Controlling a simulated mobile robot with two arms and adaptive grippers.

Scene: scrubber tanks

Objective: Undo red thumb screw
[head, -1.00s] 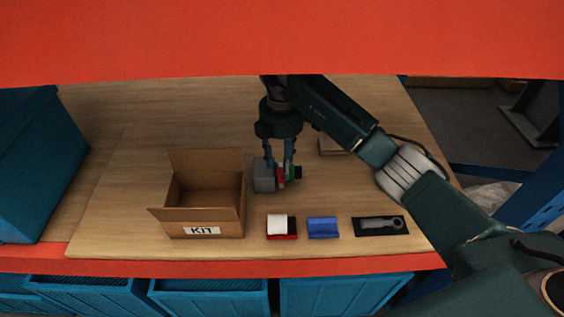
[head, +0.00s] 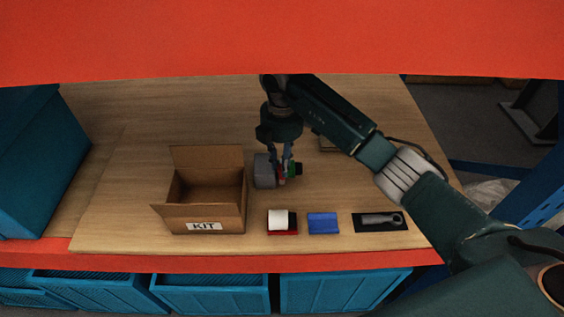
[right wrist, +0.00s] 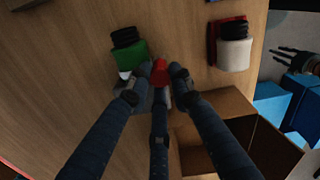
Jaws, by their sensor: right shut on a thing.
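The red thumb screw (right wrist: 160,72) shows between my right gripper's fingertips, and only a sliver of red shows in the head view (head: 282,180). It sits between a grey block (head: 264,172) and a green part with a black cap (head: 296,169). The green part also shows in the right wrist view (right wrist: 127,60). My right gripper (head: 284,171) reaches down from above and is shut on the screw; its fingers (right wrist: 158,95) hide part of the block. A dark gripper with spread fingers, apparently my left one (right wrist: 292,60), shows at the right wrist view's upper right, away from the screw.
An open cardboard KIT box (head: 205,213) stands left of the block. A red shelf edge (head: 280,40) crosses the top.

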